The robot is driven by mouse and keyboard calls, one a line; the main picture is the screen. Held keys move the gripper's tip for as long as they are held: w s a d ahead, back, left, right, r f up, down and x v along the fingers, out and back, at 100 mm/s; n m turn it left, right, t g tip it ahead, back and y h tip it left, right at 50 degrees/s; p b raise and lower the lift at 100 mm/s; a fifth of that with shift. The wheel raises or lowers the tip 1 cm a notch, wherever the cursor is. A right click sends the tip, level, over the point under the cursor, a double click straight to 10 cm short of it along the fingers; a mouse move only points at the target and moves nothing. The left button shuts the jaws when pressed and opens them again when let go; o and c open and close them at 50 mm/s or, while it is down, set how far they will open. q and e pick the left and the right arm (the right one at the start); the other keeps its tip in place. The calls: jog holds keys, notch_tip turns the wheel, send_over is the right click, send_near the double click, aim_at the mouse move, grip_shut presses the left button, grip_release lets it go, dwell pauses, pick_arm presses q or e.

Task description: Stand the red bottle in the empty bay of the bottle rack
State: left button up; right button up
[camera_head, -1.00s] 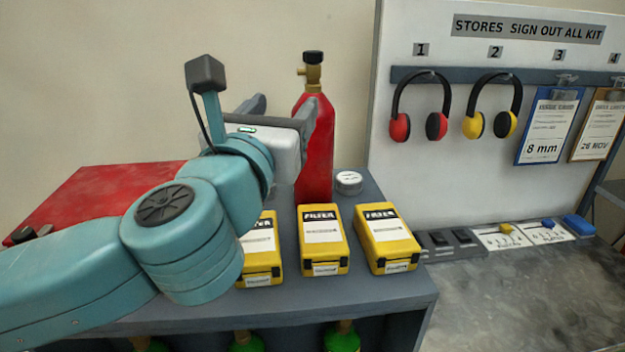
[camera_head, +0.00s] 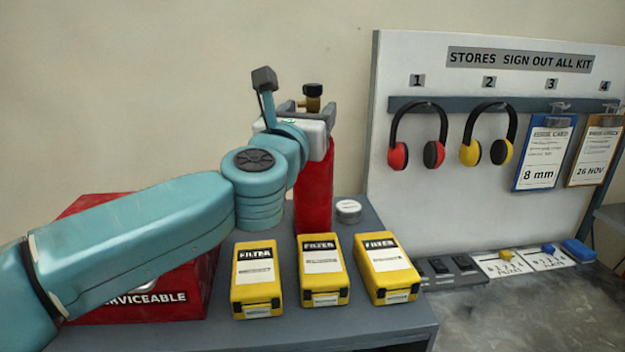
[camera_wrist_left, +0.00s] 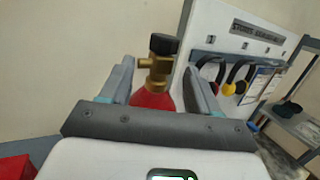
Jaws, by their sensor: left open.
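The red bottle (camera_head: 314,190) stands upright on the grey bench top behind the yellow filter boxes, with a brass valve and black knob on top. My left gripper (camera_head: 308,106) is at the bottle's upper part, open, and hides its shoulder in the head view. In the left wrist view the bottle (camera_wrist_left: 152,100) shows between the two open fingers (camera_wrist_left: 158,80), with space seen on both sides of its valve. I cannot tell whether either finger touches it. My right gripper is not in view. The bottle rack is not clearly visible.
Three yellow filter boxes (camera_head: 323,270) stand in a row in front of the bottle. A small white-topped round tin (camera_head: 348,210) is close to its right. A red box (camera_head: 140,300) lies under my left arm. A board (camera_head: 480,140) with ear defenders rises at right.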

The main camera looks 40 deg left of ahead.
aim_at(310, 109)
pick_arm(q)
jog(key=x, duration=0.3)
jog(key=shift+w+a, duration=0.15)
jog(key=shift+w, duration=0.1)
jog(key=shift+s, duration=0.25)
jog(key=c, duration=0.3)
grip_shut()
jog(key=shift+f, duration=0.1)
dwell(0.4)
